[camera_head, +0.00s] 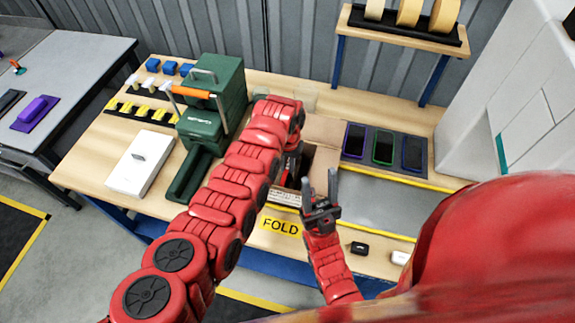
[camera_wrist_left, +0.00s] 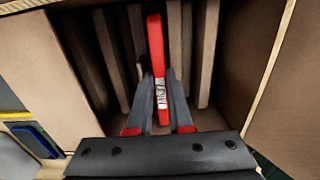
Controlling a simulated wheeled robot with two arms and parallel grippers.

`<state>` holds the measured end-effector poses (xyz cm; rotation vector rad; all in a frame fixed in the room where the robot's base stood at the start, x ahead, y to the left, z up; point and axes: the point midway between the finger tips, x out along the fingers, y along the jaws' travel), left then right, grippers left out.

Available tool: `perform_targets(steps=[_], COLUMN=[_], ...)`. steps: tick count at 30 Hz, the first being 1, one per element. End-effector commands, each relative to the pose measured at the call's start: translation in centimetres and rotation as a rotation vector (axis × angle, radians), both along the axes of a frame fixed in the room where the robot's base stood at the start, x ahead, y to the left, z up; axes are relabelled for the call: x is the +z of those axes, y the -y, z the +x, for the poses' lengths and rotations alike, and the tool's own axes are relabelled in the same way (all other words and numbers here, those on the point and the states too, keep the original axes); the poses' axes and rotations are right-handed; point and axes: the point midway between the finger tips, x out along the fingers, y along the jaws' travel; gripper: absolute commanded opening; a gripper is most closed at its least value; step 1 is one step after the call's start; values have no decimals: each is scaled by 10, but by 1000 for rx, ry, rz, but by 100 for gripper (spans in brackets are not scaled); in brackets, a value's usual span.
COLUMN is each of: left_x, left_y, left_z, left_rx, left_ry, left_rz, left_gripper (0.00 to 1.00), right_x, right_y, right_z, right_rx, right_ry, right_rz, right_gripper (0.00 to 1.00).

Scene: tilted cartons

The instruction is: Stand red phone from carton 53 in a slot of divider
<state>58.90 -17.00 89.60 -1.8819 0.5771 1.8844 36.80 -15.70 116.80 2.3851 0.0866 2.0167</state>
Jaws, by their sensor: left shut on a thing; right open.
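The red phone (camera_wrist_left: 156,42) stands on edge between the fingers of my left gripper (camera_wrist_left: 163,100), seen in the left wrist view. My left gripper is shut on it, inside an open cardboard carton with upright brown partitions (camera_wrist_left: 187,50) on both sides. In the head view the carton (camera_head: 323,130) is partly hidden behind my left arm, and the phone cannot be made out. No carton number is readable. I cannot tell whether the phone touches the partitions or the carton floor. My right gripper (camera_head: 320,190) is open and empty, pointing up in front of the carton.
Phones in purple, green and blue cases (camera_head: 383,148) lie right of the carton. A yellow FOLD label (camera_head: 281,226) marks the front edge. A shelf with tape rolls (camera_head: 408,30) stands behind.

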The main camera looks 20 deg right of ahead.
Motion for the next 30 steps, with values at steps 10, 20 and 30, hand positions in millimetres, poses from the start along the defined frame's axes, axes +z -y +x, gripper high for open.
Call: perform_targets(steps=[10,20,30], left_x=[-1,-5,-5], left_y=[0,0,0], left_z=[0,0,0], left_rx=[0,0,0], left_ry=[1,0,0], left_rz=[-1,0,0], left_gripper=[0,0,0], right_x=[-1,-5,-5], right_y=[0,0,0], right_z=[0,0,0], right_rx=[0,0,0], right_ry=[0,0,0], right_rz=[0,0,0], right_gripper=[50,50,50])
